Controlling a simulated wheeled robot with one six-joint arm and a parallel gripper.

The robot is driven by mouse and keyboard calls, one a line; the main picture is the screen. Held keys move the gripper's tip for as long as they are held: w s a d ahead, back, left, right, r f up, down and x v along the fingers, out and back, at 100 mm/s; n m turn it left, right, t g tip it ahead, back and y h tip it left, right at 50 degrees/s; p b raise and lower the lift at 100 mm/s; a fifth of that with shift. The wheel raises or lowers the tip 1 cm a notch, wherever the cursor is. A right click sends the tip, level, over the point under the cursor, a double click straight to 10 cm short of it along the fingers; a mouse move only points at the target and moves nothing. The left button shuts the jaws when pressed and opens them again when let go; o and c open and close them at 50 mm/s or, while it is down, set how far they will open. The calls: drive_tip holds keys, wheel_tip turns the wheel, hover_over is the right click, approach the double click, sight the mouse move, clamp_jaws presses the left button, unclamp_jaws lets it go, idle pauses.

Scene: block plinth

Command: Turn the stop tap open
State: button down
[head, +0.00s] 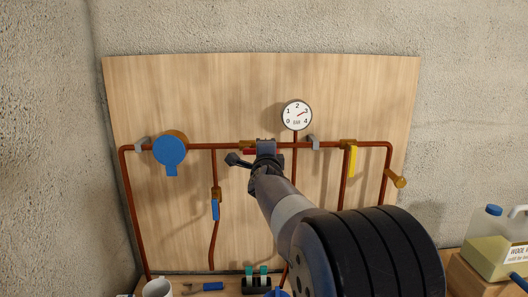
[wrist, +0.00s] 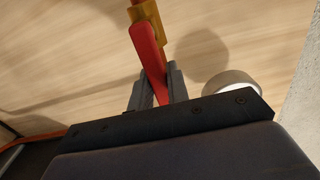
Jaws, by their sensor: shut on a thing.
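A stop tap with a brass body (wrist: 144,12) and a red lever (wrist: 149,52) shows in the wrist view. The lever's free end lies between the fingers of my gripper (wrist: 155,88), which is shut on it. In the head view my gripper (head: 262,158) is at the horizontal copper pipe (head: 228,146), left of the gauge. There my gripper and arm hide most of the tap and the red lever. I cannot tell the lever's exact angle to the pipe.
A dial gauge (head: 297,115) stands above the pipe. A blue round part (head: 170,151), a blue lever (head: 215,210) and a yellow lever (head: 353,161) sit on other pipework. A mug (head: 157,289), a jug (head: 496,250) and tools stand below.

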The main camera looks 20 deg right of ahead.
drive_tip(key=shift+r, duration=0.1)
idle(0.3)
drive_tip(key=c, duration=1.4)
unclamp_jaws()
drive_tip(key=shift+o, duration=0.2)
drive_tip(key=v, duration=1)
drive_tip(key=shift+s+a+b, duration=0.2)
drive_tip(key=shift+s+b, duration=0.1)
drive_tip(key=shift+s, duration=0.05)
drive_tip(key=x, duration=1.1)
drive_tip(key=shift+p, duration=0.35)
